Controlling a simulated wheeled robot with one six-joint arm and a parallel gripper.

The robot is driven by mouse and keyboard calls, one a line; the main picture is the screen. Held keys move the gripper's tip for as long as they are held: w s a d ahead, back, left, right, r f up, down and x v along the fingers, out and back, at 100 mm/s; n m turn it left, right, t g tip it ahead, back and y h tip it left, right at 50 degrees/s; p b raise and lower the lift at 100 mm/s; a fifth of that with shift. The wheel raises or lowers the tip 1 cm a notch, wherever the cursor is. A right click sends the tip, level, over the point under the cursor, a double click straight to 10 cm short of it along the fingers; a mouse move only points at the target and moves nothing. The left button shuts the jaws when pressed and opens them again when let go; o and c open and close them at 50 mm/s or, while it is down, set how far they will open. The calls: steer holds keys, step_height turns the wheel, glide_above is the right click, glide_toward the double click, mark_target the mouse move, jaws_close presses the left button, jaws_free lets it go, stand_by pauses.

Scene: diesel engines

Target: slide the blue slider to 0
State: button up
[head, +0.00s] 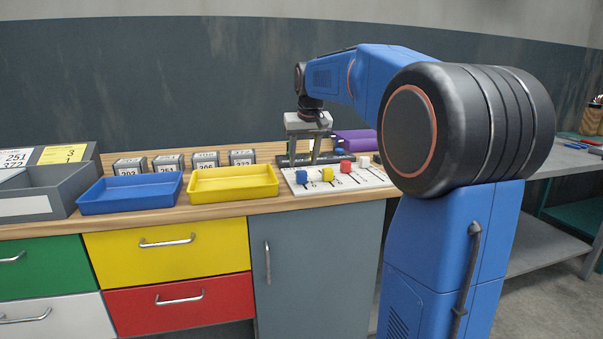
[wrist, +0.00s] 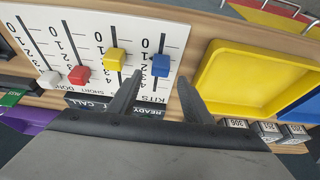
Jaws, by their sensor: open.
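The blue slider (wrist: 161,65) sits on the rightmost track of the white slider board (wrist: 130,22) in the wrist view. It is below the 0 mark, around 1 or 2; I cannot tell exactly which. The left finger hides some scale numbers. In the head view my gripper (head: 314,161) points down over the back of the board (head: 368,181).
The yellow slider (wrist: 114,59), red slider (wrist: 79,74) and white slider (wrist: 50,79) are on neighbouring tracks. A yellow tray (head: 232,195) and blue tray (head: 130,205) stand left of the board in the head view. A dark labelled box (wrist: 95,105) lies behind the board.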

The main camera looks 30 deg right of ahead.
mark_target(302, 171)
steer(key=shift+x, duration=3.2)
steer(key=shift+c, duration=0.6)
jaws_close()
